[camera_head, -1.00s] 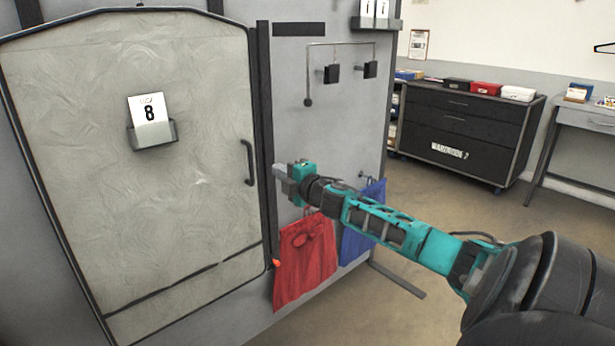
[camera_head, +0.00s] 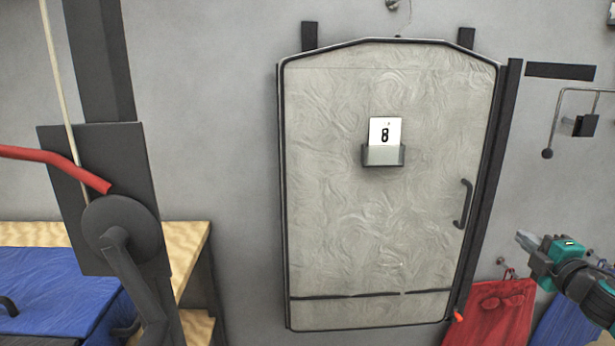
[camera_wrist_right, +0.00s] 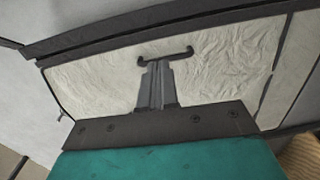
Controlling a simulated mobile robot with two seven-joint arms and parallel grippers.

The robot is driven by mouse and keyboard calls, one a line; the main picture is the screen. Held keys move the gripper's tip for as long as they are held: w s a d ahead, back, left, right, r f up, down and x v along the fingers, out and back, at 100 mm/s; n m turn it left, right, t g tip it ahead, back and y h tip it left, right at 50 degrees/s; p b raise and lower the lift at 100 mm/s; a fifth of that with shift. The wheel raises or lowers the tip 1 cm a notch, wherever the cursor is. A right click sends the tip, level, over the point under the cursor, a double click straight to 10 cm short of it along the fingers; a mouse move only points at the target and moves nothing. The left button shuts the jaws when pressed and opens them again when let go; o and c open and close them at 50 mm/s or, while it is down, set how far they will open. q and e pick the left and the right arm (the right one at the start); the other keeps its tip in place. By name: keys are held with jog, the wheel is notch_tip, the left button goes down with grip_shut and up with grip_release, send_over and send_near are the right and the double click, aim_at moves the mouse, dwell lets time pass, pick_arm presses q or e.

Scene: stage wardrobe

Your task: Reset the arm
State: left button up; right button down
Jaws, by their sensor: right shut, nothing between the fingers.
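My right gripper (camera_head: 526,240) shows at the right edge of the head view, in front of the wall and to the right of the door. It is shut and empty. In the right wrist view its closed fingers (camera_wrist_right: 156,82) point toward the door's dark handle (camera_wrist_right: 165,54), which appears just beyond the tips; I see no grip on it. The grey textured door (camera_head: 345,230) is closed in the head view, with its black handle (camera_head: 462,204) on the right side. My left gripper is not in view.
A red cloth (camera_head: 490,312) and a blue cloth (camera_head: 560,325) hang below my right gripper. At left stand a dark post with a crank wheel (camera_head: 120,225), a red bar (camera_head: 55,160) and a wooden table (camera_head: 190,235).

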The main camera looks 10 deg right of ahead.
jog(key=s+a+f+m+g+y+p, duration=0.1)
jog(key=s+a+f+m+g, duration=0.3)
jog(key=a+f, duration=0.6)
jog(key=s+a+f+m+y+p, duration=0.1)
jog(key=s+a+f+m+y, duration=0.1)
jog(key=s+a+f, duration=0.55)
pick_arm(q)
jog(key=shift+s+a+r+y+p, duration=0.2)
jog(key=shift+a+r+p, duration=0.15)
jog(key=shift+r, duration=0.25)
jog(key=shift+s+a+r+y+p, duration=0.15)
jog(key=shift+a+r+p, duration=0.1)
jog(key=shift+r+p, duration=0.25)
pick_arm(e)
jog(key=s+a+f+m+g, duration=0.1)
jog(key=s+a+f+m, duration=0.1)
jog(key=a, duration=0.5)
jog(key=s+a+f+m+g+y, duration=0.1)
jog(key=s+a+m, duration=0.1)
jog(key=s+a, duration=0.2)
jog(key=s+a+f+m+y, duration=0.1)
jog(key=s+a+f+m, duration=0.1)
jog(key=a, duration=0.8)
jog(key=shift+s+a+f+m+g, duration=0.25)
jog(key=shift+s+m+g, duration=0.2)
jog(key=shift+s, duration=0.3)
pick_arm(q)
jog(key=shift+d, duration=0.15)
pick_arm(e)
jog(key=shift+d, duration=0.2)
